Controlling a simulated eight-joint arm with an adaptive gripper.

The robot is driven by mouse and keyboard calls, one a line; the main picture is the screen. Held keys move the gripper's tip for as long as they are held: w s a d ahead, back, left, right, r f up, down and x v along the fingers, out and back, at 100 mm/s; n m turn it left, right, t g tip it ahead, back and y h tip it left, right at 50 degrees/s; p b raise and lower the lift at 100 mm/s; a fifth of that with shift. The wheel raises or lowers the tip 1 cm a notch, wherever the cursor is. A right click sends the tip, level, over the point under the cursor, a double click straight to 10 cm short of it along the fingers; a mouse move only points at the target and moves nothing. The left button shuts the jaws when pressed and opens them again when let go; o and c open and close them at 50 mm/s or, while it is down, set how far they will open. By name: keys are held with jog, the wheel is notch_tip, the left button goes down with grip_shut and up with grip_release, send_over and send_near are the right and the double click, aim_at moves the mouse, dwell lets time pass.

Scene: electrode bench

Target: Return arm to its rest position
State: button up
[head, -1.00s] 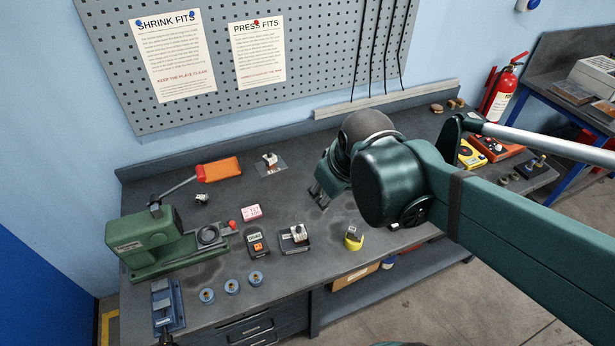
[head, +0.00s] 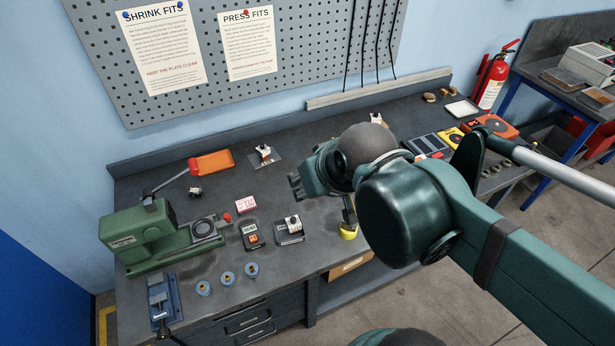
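My gripper (head: 297,187) is above the dark bench (head: 180,300), in the middle of the head view. It points to the left, and its short dark fingers are small in the picture. I cannot tell whether they are open or shut, and I see nothing held between them. My green arm reaches in from the right and hides part of the bench behind and below it.
A green press (head: 150,238) stands at the left, with several small blue rings (head: 228,278) before it. A black meter (head: 251,236), a block on a base (head: 290,231) and a pink box (head: 246,203) lie left of my gripper. A fire extinguisher (head: 492,78) stands at the right.

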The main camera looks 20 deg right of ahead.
jog(key=shift+f, duration=0.1)
notch_tip(320, 180, down, 7)
jog(key=b, duration=0.7)
dwell(1.0)
